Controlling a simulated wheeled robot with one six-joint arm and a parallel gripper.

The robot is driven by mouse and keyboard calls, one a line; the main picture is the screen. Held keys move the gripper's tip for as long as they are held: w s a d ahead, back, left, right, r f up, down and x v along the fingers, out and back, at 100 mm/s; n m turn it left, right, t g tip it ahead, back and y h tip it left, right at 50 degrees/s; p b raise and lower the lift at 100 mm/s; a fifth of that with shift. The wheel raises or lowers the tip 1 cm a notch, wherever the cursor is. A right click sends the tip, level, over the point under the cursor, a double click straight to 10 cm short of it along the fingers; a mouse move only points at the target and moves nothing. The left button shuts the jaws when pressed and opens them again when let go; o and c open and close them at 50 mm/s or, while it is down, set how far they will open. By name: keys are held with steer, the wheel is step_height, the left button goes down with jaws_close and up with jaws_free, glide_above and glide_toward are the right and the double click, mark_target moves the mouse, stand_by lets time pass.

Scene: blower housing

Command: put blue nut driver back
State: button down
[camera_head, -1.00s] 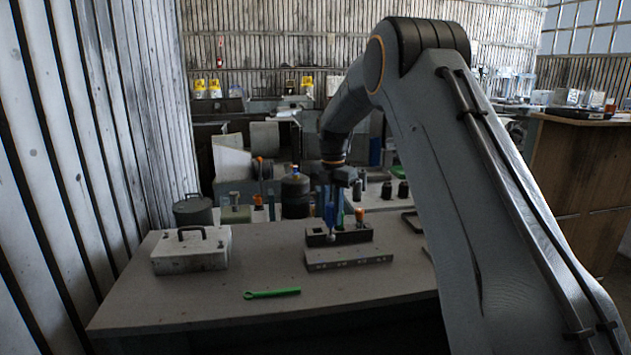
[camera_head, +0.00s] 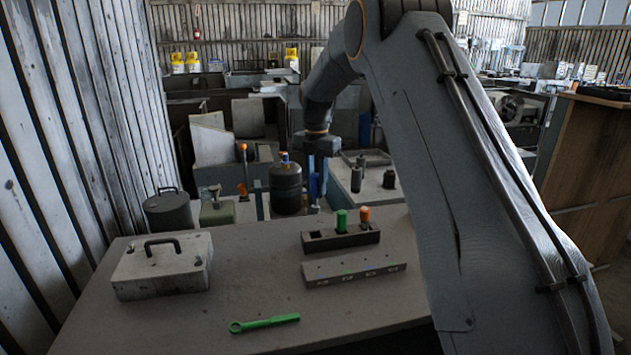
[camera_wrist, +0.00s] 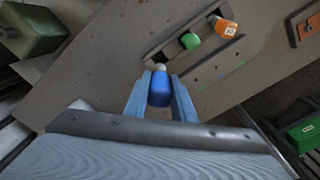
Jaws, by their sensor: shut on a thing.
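My gripper (camera_head: 316,188) is shut on the blue nut driver. In the wrist view the nut driver's blue handle (camera_wrist: 160,90) sits between the two blue fingers, seen nearly end-on. In the head view my gripper hangs behind the dark tool holder (camera_head: 318,244), slightly to its left, and the driver is mostly hidden by the fingers. The holder stands on the table with a green-handled driver (camera_head: 341,221) and an orange-handled driver (camera_head: 365,214) upright in it. An empty opening shows at the holder's left end.
A grey labelled block (camera_head: 354,273) lies in front of the holder. A green wrench (camera_head: 264,323) and a pale handled box (camera_head: 162,265) lie on the table (camera_head: 235,260). Behind the table stand a dark bottle (camera_head: 286,188) and a black canister (camera_head: 167,210).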

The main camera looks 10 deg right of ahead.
mark_target(316, 205)
step_height(316, 205, down, 6)
steer(key=b, duration=0.3)
steer(key=shift+r, duration=0.1)
steer(key=shift+f, duration=1)
steer(key=shift+f, duration=0.35)
steer(key=shift+f+b, duration=0.45)
steer(key=shift+f, duration=0.25)
steer(key=shift+f, duration=0.2)
steer(key=shift+f, duration=0.35)
steer(key=shift+f+b, duration=0.5)
steer(key=shift+f, duration=0.4)
steer(key=shift+f, duration=0.3)
